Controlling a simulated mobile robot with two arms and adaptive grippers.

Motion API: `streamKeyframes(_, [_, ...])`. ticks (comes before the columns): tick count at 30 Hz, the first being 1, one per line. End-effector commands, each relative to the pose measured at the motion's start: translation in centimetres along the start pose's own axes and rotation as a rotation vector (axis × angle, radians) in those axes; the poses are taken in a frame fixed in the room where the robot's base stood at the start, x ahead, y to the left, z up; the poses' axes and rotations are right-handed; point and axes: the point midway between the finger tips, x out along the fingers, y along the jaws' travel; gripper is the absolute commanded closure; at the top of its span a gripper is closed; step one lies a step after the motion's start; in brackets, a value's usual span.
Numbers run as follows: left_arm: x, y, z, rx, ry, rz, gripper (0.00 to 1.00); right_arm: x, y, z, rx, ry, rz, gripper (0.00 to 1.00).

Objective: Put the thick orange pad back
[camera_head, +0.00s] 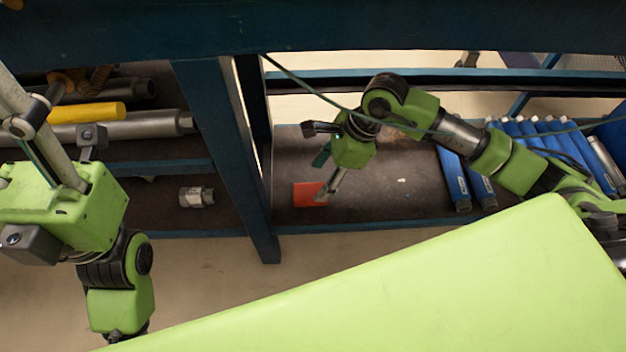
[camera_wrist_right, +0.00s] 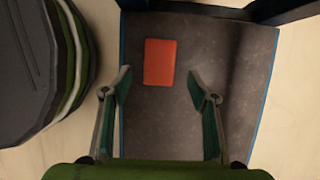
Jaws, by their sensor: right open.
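The orange pad (camera_head: 309,194) lies flat on the dark lower shelf (camera_head: 370,205), close to its front edge and the blue upright. In the right wrist view the pad (camera_wrist_right: 159,62) shows whole, ahead of the fingertips and left of the middle between them. My right gripper (camera_head: 327,195) is just right of the pad in the head view. In the right wrist view my right gripper (camera_wrist_right: 162,85) is open with nothing between its fingers. My left arm shows at the left of the head view, but its fingers are out of the picture.
Several blue cylinders (camera_head: 452,178) lie on the right part of the shelf. A blue upright (camera_head: 225,150) stands left of the pad. A metal fitting (camera_head: 196,196) and a yellow cylinder (camera_head: 88,113) are on the left shelves. A dark cable hangs across the opening.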

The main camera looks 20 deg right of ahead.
Motion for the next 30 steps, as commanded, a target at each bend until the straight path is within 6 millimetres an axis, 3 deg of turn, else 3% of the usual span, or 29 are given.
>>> streamKeyframes(1, [0.2,-0.1,0.1,-0.002,-0.018,-0.006,0.52,-1.5,0.0,0.1,-0.001,0.001,-0.002,0.46])
streamKeyframes(3, [-0.1,-0.1,0.0,-0.004,-0.033,-0.012,0.52,-2.6,0.0,0.1,0.0,0.002,-0.001,0.46])
streamKeyframes(9, [-0.8,-0.1,-0.1,-0.008,-0.056,-0.023,0.52,-4.5,0.0,0.0,0.0,0.0,0.001,0.46])
streamKeyframes(30, [-0.9,-0.1,-0.1,-0.008,-0.058,-0.024,0.52,-4.7,0.0,0.0,0.0,0.0,0.002,0.46])
